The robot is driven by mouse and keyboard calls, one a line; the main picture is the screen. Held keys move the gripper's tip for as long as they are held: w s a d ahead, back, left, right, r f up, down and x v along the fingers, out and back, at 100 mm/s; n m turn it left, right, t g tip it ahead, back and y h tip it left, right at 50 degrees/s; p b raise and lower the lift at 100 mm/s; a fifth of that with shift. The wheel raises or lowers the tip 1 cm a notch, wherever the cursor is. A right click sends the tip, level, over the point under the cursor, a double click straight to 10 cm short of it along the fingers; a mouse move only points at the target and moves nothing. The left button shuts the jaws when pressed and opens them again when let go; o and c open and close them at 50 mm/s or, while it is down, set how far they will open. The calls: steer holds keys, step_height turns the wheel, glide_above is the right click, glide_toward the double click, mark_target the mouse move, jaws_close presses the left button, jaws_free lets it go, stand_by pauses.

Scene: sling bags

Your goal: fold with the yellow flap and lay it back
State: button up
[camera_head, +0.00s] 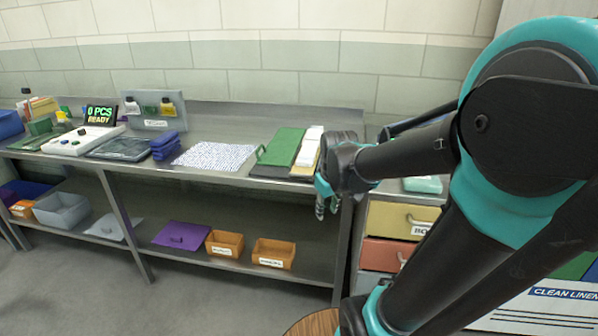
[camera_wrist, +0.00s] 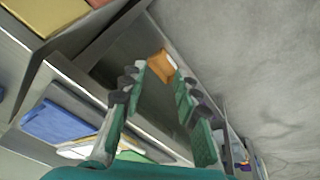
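A folding board lies near the right end of the steel bench in the head view. It has a green flap (camera_head: 281,147) with a handle on its left side and white panels (camera_head: 309,146) beside it. A narrow yellow strip (camera_head: 306,163) shows along the right, seemingly the yellow flap; my arm hides part of that side. My gripper (camera_head: 326,196) hangs at the bench's front right corner, right of the board and pointing down. In the wrist view my gripper (camera_wrist: 158,88) has its fingers wide apart with nothing between them.
A dotted white sheet (camera_head: 214,156) and a blue folded stack (camera_head: 165,145) lie left of the board. Orange bins (camera_head: 273,253) and a purple sheet (camera_head: 182,235) are on the lower shelf. A drawer unit (camera_head: 398,220) stands close right of my gripper.

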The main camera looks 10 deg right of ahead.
steer(key=w+a+r+n, duration=0.3)
steer(key=w+r+n, duration=0.1)
steer(key=w+r, duration=0.5)
steer(key=n+g, duration=0.2)
steer(key=n, duration=0.4)
glide_toward(299, 175)
steer(key=shift+h, duration=0.3)
steer(key=f, duration=0.2)
steer(key=w+f, duration=0.1)
steer(key=f, duration=0.4)
steer(key=shift+w+f, duration=0.15)
steer(key=shift+f, duration=0.1)
steer(key=shift+c, duration=0.4)
jaws_close()
